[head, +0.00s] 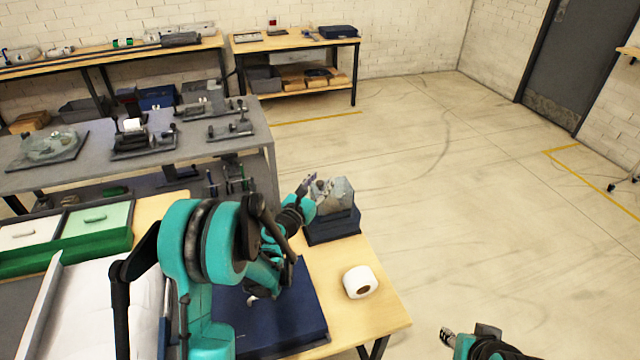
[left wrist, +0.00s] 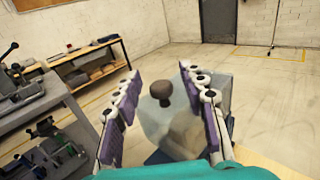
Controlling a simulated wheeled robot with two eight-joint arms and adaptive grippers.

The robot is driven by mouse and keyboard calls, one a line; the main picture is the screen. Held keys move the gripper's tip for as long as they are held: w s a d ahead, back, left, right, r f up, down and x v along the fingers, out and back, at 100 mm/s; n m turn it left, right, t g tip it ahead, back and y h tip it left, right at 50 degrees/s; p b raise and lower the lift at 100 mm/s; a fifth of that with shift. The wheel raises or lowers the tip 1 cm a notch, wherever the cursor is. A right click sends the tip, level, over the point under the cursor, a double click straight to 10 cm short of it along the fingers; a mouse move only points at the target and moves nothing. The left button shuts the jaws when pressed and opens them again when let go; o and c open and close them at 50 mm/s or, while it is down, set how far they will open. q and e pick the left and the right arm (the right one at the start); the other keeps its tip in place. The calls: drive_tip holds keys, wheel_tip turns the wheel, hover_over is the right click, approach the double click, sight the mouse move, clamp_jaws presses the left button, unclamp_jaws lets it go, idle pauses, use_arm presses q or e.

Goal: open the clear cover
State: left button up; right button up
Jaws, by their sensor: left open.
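The clear cover (head: 342,192) stands over a dark base (head: 333,227) near the far right corner of the wooden table. It is see-through, with a pale shape visible inside. In the left wrist view the cover (left wrist: 160,125) has a dark round knob (left wrist: 161,91). My left gripper (head: 308,186) is at the cover's left side in the head view. In the left wrist view its open purple-padded fingers (left wrist: 162,110) lie either side of the knob; I see no clear contact. My right gripper (head: 449,337) is at the bottom right, away from the table, its fingers too small to read.
A dark blue flat case (head: 270,310) lies under my left arm. A grey bench (head: 190,165) with fixtures stands behind left. Floor to the right is clear.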

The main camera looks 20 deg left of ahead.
use_arm(q)
clamp_jaws()
drive_tip(key=shift+r, duration=0.1)
use_arm(e)
drive_tip(key=shift+r, duration=0.15)
